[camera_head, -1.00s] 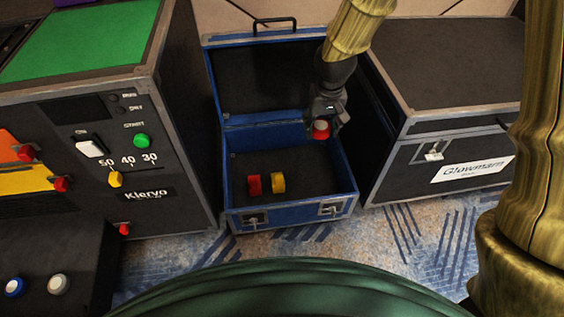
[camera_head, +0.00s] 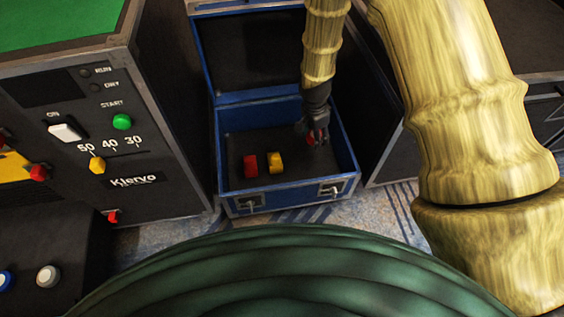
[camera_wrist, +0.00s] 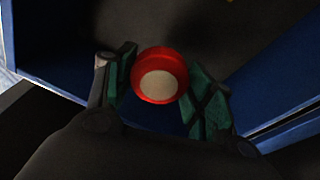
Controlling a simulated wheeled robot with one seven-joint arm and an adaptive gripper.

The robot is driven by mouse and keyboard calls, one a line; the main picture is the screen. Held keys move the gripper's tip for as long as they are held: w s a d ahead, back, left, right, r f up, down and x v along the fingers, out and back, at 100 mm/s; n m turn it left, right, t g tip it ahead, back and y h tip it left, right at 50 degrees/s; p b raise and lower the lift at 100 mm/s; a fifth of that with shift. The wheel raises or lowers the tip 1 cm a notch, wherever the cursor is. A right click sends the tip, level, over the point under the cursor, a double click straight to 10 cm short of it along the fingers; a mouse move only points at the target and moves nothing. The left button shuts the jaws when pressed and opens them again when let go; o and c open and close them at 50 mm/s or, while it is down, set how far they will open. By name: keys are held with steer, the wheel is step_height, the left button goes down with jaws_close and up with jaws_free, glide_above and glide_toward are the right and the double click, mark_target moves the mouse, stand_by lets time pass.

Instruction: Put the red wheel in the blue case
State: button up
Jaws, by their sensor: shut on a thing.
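The blue case (camera_head: 228,184) stands open on the carpet, its lid raised at the back and its inside dark. My gripper (camera_head: 317,138) reaches down inside the right part of the case. It is shut on a red wheel (camera_wrist: 175,63) with a pale round face, held between the two green-padded fingers in the wrist view (camera_wrist: 161,88). In the head view the held wheel is mostly hidden by the fingers. Another red wheel (camera_head: 250,166) and a yellow wheel (camera_head: 275,162) rest on the case floor to the left. I cannot tell whether the held wheel touches the floor.
A black machine (camera_head: 165,150) with knobs and buttons stands close on the left of the case. A black case (camera_head: 400,160) stands close on the right. The case floor is clear between the yellow wheel and my gripper.

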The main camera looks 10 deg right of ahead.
mark_target(312, 160)
step_height(312, 160, down, 3)
steer(key=shift+m+b, duration=0.3)
steer(key=shift+m, duration=0.4)
steer(key=shift+f+b, duration=2.55)
steer(key=shift+f, duration=2.2)
steer(key=shift+f, duration=0.15)
steer(key=o, duration=1.1)
steer(key=r+p, duration=0.2)
steer(key=r, duration=0.2)
steer(key=a+r+p, duration=0.1)
steer(key=r+p, duration=0.1)
steer(key=r, duration=0.2)
steer(key=r+p, duration=0.2)
steer(key=r, duration=0.2)
steer(key=shift+s+a+r+p, duration=0.15)
steer(key=shift+s+p, duration=0.05)
steer(key=shift+p, duration=0.15)
